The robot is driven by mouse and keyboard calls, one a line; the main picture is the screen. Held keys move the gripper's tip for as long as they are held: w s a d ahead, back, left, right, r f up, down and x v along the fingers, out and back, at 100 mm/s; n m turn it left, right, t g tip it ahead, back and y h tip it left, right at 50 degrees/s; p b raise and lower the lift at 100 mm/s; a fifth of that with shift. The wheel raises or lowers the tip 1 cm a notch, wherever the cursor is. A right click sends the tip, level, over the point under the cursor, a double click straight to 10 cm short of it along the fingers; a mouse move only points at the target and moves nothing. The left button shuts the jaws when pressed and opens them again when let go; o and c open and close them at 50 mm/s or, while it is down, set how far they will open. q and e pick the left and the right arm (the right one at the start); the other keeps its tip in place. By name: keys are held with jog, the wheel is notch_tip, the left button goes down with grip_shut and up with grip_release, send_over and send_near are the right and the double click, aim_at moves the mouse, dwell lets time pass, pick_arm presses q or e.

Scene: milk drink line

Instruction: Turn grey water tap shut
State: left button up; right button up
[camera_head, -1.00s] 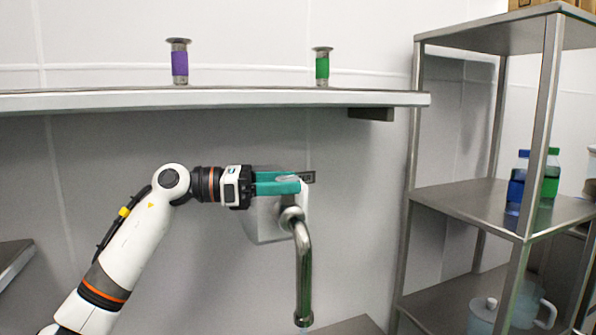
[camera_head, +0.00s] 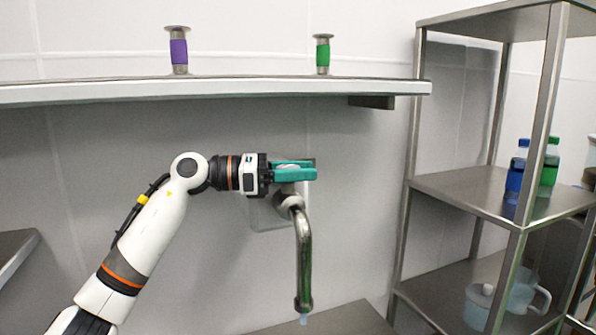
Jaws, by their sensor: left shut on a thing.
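The grey water tap (camera_head: 303,250) is on the wall below the long shelf, with its curved metal spout hanging down. A little pale water shows at the spout's mouth. My left gripper (camera_head: 300,171) reaches in from the left with teal fingers and is shut on the tap's handle at the top of the tap. The fingers hide most of the handle. My right gripper is not in view.
A long metal shelf (camera_head: 120,93) above the arm bears a purple-banded holder (camera_head: 179,52) and a green-banded holder (camera_head: 323,54). A metal rack (camera_head: 470,193) at the right holds a blue bottle (camera_head: 517,178), a green bottle (camera_head: 550,170) and pitchers (camera_head: 480,305). A metal counter (camera_head: 340,318) lies below the spout.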

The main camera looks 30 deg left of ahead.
pick_arm(q)
jog(key=shift+g, duration=0.3)
jog(key=m+g+h, duration=0.2)
jog(key=m+g, duration=0.1)
jog(key=shift+s+d+r+g+p, duration=0.1)
jog(key=shift+s+r+g+p, duration=0.1)
jog(key=shift+g+p, duration=0.1)
jog(key=shift+s+m+g+h+p, duration=0.2)
jog(key=shift+m+g+h+p, duration=0.3)
jog(key=shift+m+g, duration=0.9)
jog(key=shift+g, duration=0.8)
jog(key=shift+s+f+g, duration=0.1)
jog(key=shift+g, duration=0.2)
jog(key=o, duration=1)
jog(key=shift+c, duration=0.2)
